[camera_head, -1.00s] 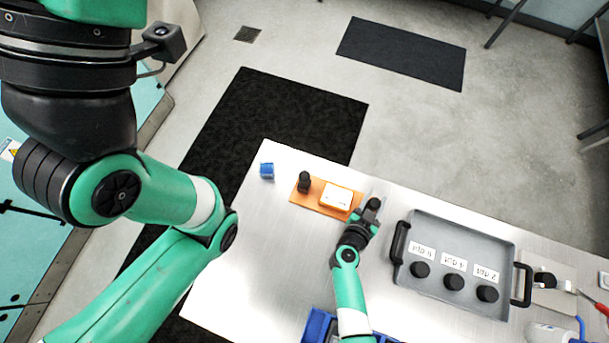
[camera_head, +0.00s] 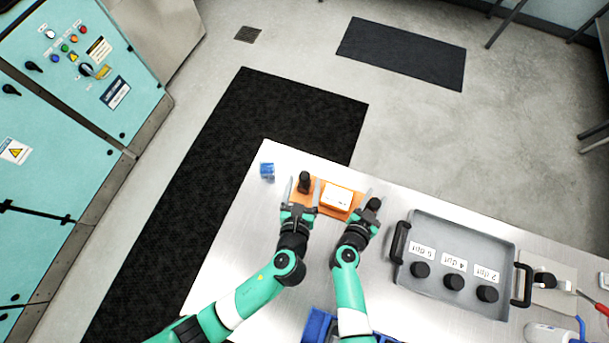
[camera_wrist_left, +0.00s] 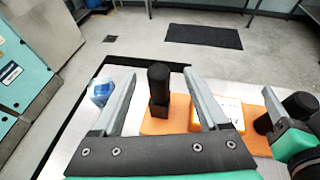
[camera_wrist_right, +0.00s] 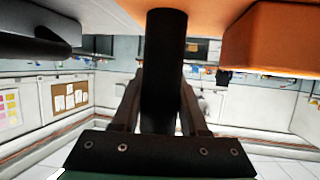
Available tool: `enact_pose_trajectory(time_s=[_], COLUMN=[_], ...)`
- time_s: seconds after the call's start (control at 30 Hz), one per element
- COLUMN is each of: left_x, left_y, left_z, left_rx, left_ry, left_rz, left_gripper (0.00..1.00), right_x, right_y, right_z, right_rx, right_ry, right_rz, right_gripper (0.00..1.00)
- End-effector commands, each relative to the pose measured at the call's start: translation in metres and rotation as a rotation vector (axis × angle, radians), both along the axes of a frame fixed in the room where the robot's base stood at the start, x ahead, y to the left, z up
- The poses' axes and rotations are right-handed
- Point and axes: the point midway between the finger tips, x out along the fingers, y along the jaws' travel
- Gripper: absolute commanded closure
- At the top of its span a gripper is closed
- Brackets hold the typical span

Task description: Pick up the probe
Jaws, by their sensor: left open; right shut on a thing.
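A black upright cylinder (camera_head: 305,181) stands on an orange plate (camera_head: 326,209); it also shows in the left wrist view (camera_wrist_left: 158,90). My left gripper (camera_head: 301,192) is open, its fingers on either side of this cylinder, with gaps visible in the left wrist view. That cylinder fills the gap between the fingers in the right wrist view (camera_wrist_right: 165,50). Which black cylinder is the probe I cannot tell.
An orange block with a white top (camera_head: 338,197) lies on the plate between my grippers. A small blue object (camera_head: 267,171) sits at the table's left. A grey tray (camera_head: 480,238) with several labelled black knobs stands to the right. A blue container (camera_head: 318,325) is at the front.

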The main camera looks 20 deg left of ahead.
Motion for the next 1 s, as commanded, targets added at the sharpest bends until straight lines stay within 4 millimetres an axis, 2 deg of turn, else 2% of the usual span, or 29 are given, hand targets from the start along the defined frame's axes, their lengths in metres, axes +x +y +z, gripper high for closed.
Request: enact_pose_trajectory(time_s=[0.03, 0.13, 0.33, 0.47, 0.8, 1.0], left_x=[-0.005, -0.007, 0.008, 0.012, 0.057, 0.062], left_y=[0.0, 0.001, 0.004, 0.005, 0.015, 0.016], left_z=[-0.007, -0.01, -0.015, -0.016, -0.034, -0.037], left_rx=[0.036, 0.058, 0.055, 0.052, 0.051, 0.049], left_ry=[0.015, 0.023, 0.022, 0.02, 0.02, 0.02], left_rz=[-0.014, -0.02, -0.016, -0.016, -0.014, -0.016], left_gripper=[0.23, 0.23, 0.23, 0.23, 0.23, 0.23], right_x=[-0.001, -0.001, -0.001, -0.001, -0.001, -0.001], right_y=[0.0, 0.0, 0.0, 0.0, 0.0, 0.0], right_z=[-0.001, -0.001, -0.001, -0.001, -0.001, -0.001], right_rx=[0.0, 0.0, 0.0, 0.0, 0.0, 0.0], right_ry=[0.002, 0.002, 0.002, 0.002, 0.002, 0.002], right_rz=[0.0, 0.0, 0.0, 0.0, 0.0, 0.0], right_gripper=[1.0, 1.0, 1.0, 1.0, 1.0, 1.0])
